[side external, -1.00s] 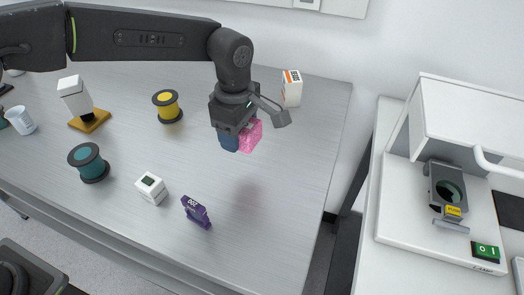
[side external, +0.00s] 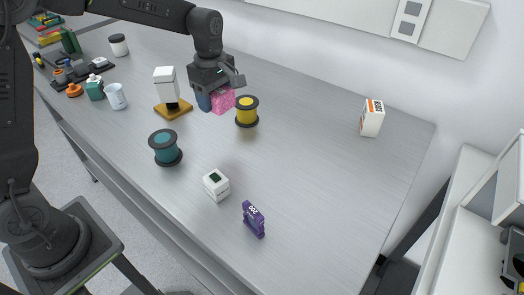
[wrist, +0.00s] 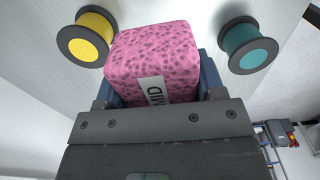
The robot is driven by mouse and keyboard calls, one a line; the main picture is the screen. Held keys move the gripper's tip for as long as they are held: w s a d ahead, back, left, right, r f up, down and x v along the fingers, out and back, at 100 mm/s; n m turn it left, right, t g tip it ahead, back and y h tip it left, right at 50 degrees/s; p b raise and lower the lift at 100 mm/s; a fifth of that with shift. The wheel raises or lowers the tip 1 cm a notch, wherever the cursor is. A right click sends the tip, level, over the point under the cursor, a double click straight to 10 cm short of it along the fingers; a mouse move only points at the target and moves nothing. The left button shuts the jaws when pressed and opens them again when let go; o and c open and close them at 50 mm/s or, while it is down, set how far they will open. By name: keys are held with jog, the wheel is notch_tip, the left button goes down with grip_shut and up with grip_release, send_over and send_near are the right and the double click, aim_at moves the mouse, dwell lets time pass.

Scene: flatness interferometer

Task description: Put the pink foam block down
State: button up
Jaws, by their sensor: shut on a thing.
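My gripper (side external: 213,99) is shut on the pink foam block (side external: 223,99) and holds it above the table, between the white device on the amber base and the yellow spool. In the wrist view the pink foam block (wrist: 155,58) fills the space between the blue fingers and shows darker spots and a white label reading "MID". The grey table top (side external: 320,170) lies below, and the block appears clear of it.
Near the block are a yellow spool (side external: 247,112), a teal spool (side external: 165,147) and a white device on an amber base (side external: 167,83). A white cube (side external: 216,185) and a purple part (side external: 253,219) lie in front. A white box (side external: 372,118) stands right; the table's middle right is clear.

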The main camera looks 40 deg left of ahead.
send_over(259, 151)
notch_tip(259, 151, down, 7)
jog(key=shift+f, duration=1.95)
jog(key=shift+f, duration=0.1)
jog(key=o, duration=0.9)
notch_tip(259, 151, up, 12)
jog(key=shift+s+r, duration=0.1)
jog(key=shift+r, duration=0.1)
